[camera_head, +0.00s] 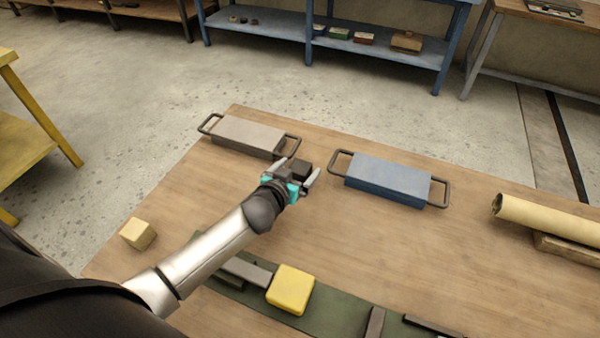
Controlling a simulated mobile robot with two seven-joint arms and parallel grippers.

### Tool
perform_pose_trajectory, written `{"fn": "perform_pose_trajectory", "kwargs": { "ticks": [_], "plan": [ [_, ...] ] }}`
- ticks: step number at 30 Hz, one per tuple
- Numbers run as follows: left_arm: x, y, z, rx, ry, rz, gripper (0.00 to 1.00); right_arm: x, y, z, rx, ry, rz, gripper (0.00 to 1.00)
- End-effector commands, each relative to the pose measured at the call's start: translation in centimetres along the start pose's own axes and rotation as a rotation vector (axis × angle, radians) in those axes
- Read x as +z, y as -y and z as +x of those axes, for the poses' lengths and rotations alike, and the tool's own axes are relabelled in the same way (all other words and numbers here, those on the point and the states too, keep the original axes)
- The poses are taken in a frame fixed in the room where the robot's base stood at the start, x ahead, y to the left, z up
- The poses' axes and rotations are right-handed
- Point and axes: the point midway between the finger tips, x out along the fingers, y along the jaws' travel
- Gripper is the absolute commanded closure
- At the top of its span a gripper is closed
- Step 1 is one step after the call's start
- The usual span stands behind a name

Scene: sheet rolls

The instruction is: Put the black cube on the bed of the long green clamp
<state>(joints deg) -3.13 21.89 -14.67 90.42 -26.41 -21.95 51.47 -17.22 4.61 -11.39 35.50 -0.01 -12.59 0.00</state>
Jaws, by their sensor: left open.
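The black cube (301,167) is on the wooden table, between the grey and blue blocks. My left gripper (297,174) is open at the cube's near side, its fingertips spread to either side of it. I cannot tell whether the fingers touch the cube, and the gripper hides part of it. A long flat green bed (338,315) with grey bars, which looks like the green clamp, lies along the near edge of the view. Its lower part is cut off, and my arm passes over its left end. My right gripper is not in view.
A yellow block (291,288) sits on the green bed beside a grey bar (248,271). A grey handled block (247,136) and a blue one (388,178) flank the cube. A beige cube (138,233) is at left, a paper roll (545,217) at right. Mid-table is clear.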

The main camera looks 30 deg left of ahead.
Motion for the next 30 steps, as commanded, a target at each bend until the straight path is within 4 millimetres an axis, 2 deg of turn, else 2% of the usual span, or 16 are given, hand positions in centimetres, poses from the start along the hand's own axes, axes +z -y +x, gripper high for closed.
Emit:
{"fn": "perform_pose_trajectory", "kwargs": {
  "ticks": [2,27,30],
  "plan": [
    [0.00,0.00,-0.03,0.000,0.000,0.000,0.06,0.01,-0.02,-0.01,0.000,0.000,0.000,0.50],
    [-0.03,-0.05,-0.05,0.001,-0.001,-0.001,1.00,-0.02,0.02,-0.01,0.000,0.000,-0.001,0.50],
    [-0.03,-0.06,-0.05,0.001,-0.001,-0.001,1.00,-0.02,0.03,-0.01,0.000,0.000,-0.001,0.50]
  ]
}}
